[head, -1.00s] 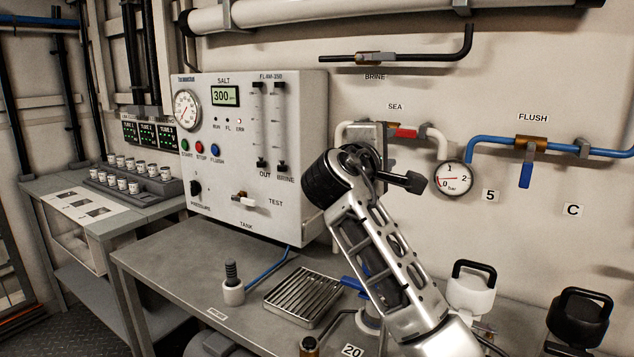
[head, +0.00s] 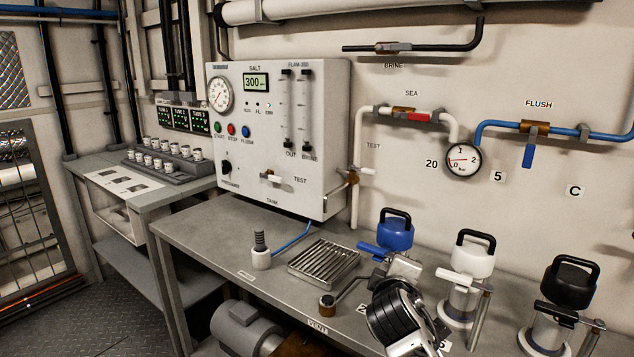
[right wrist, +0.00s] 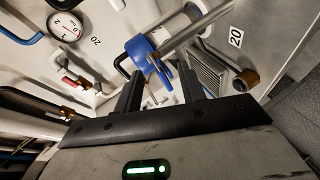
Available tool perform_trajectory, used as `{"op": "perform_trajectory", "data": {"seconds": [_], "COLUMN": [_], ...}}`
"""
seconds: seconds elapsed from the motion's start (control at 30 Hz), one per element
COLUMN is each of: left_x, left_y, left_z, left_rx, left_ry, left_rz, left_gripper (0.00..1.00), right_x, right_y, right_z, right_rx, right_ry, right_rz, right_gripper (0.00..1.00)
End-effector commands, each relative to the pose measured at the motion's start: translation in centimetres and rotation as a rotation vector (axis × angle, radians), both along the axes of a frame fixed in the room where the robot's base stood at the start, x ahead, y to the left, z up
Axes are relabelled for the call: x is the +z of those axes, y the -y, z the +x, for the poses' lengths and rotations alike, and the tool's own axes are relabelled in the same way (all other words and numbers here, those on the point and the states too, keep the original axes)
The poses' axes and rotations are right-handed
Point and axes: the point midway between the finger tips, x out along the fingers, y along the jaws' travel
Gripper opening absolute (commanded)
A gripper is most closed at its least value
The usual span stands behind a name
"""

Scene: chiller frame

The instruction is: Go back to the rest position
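My right gripper (right wrist: 160,74) shows in the right wrist view with its two dark fingers apart. No object is visibly clasped between them; the blue-handled canister (right wrist: 148,55) lies beyond the fingertips. In the head view only a short dark, ribbed end part of my right arm (head: 396,318) shows at the bottom, right of centre, in front of the bench's canisters. Its fingers cannot be made out there. My left gripper is in neither view.
A steel bench (head: 205,235) carries a drip grate (head: 324,261), a blue-topped canister (head: 395,234), a white one (head: 471,260) and a black one (head: 568,283). The control panel box (head: 325,130), pipes and a gauge (head: 463,160) stand behind. The floor (head: 125,320) at left is clear.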

Motion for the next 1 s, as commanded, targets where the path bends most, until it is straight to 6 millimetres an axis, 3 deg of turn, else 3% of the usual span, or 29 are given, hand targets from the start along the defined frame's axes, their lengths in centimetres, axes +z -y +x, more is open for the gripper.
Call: {"op": "perform_trajectory", "data": {"seconds": [0.03,0.2,0.3,0.4,0.5,0.63,0.77,1.0], "left_x": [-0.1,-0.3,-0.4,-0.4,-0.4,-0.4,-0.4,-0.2], "left_y": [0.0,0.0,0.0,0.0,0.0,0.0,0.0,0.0], "left_z": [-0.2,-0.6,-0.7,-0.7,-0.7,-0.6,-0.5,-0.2], "left_rx": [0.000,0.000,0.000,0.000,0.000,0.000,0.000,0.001], "left_ry": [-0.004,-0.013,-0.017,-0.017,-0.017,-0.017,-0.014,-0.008], "left_rz": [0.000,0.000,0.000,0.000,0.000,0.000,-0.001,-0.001], "left_gripper": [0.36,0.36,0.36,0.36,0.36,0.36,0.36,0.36], "right_x": [-4.0,-14.1,-18.3,-20.7,-21.9,-22.3,-22.3,-22.3], "right_y": [-0.1,-0.6,-0.7,-0.7,-0.6,-0.4,-0.3,-0.4], "right_z": [-2.1,-10.4,-16.3,-22.0,-26.5,-30.3,-31.6,-31.7], "right_rx": [0.019,0.046,0.025,-0.017,-0.066,-0.118,-0.141,-0.142], "right_ry": [-0.038,-0.125,-0.172,-0.209,-0.231,-0.245,-0.249,-0.249], "right_rz": [0.082,0.420,0.625,0.817,0.974,1.104,1.157,1.160], "right_gripper": [0.40,0.40,0.40,0.40,0.40,0.40,0.40,0.40]}}
